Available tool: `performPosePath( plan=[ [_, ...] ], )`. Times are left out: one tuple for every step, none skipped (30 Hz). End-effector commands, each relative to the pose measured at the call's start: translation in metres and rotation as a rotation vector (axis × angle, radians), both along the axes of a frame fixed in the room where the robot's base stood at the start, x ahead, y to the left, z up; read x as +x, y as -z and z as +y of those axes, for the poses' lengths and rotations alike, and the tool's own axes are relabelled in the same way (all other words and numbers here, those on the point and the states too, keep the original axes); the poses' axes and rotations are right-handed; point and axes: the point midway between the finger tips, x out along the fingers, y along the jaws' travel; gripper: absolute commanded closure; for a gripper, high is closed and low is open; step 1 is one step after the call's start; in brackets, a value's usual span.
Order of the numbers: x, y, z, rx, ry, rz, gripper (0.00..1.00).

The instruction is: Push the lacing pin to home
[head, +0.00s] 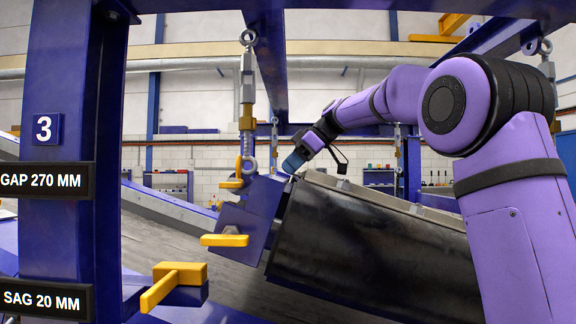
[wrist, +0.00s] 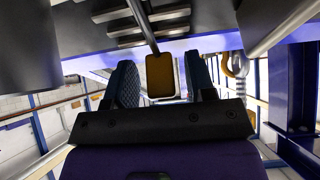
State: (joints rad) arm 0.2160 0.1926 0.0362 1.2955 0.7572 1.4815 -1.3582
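The lacing pin seems to be the thin grey rod (wrist: 141,22) in the wrist view. In the head view my gripper (head: 294,162) is at the upper left end of the dark magnet belt (head: 375,245). The pin cannot be made out there, and I cannot tell how far in it sits.
Yellow handles (head: 225,240) stick out left of the magnet, another (head: 172,284) lower down. A hanging turnbuckle (head: 247,95) stands close left of my gripper. A blue post (head: 62,230) carries the gap and sag signs. A grey conveyor (head: 170,240) passes below.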

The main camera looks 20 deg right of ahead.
Motion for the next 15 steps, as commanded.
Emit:
performPosePath(
  plan=[
    [0.0,0.0,0.001,0.001,-0.001,0.0,0.49],
    [0.0,0.0,0.001,0.001,-0.002,-0.001,0.49],
    [0.0,-0.001,0.001,0.001,-0.002,-0.001,0.49],
    [0.0,-0.001,0.001,0.002,-0.002,-0.001,0.49],
    [0.0,-0.001,0.002,0.002,-0.002,-0.001,0.49],
    [0.0,-0.001,0.002,0.002,-0.002,-0.001,0.49],
    [0.0,-0.001,0.002,0.002,-0.002,-0.001,0.49],
    [0.0,-0.001,0.001,0.001,-0.001,-0.002,0.49],
    [0.0,-0.002,0.001,0.001,-0.001,-0.002,0.49],
    [-0.001,-0.003,0.0,0.002,-0.001,-0.002,0.49],
    [-0.001,-0.005,-0.002,0.002,-0.001,-0.002,0.49],
    [-0.002,-0.007,-0.004,0.002,-0.001,-0.003,0.49],
    [-0.003,-0.01,-0.007,0.002,0.0,-0.004,0.49],
    [-0.004,-0.013,-0.009,0.002,0.0,-0.004,0.49],
    [-0.006,-0.017,-0.013,0.002,0.0,-0.004,0.49]
  ],
)
